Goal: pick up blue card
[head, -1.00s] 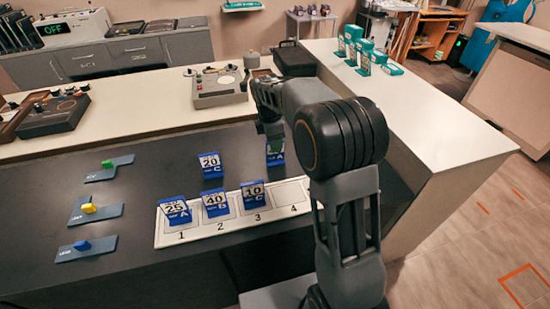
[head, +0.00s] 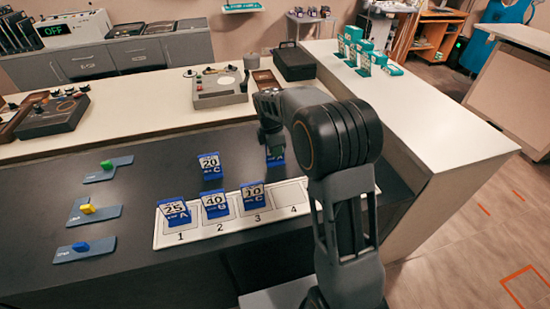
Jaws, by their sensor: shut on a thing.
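My gripper (head: 272,147) is over the dark counter, above and right of the tray, and is shut on a blue card (head: 275,160). The arm hides most of that card, and I cannot tell whether it touches the counter. Three blue-and-white cards stand in the numbered white tray (head: 292,194): 25 A (head: 175,212) at slot 1, 40 B (head: 215,205) at slot 2 and 10 C (head: 253,196) at slot 3. Slot 4 is empty. Another blue card, 20 C (head: 210,166), stands on the counter behind the tray.
At left are three blue-grey plates with a green (head: 106,165), a yellow (head: 88,209) and a blue knob (head: 81,247). A grey device (head: 218,90) and a black case (head: 294,63) stand on the white counter behind. Dark counter between the plates and tray is clear.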

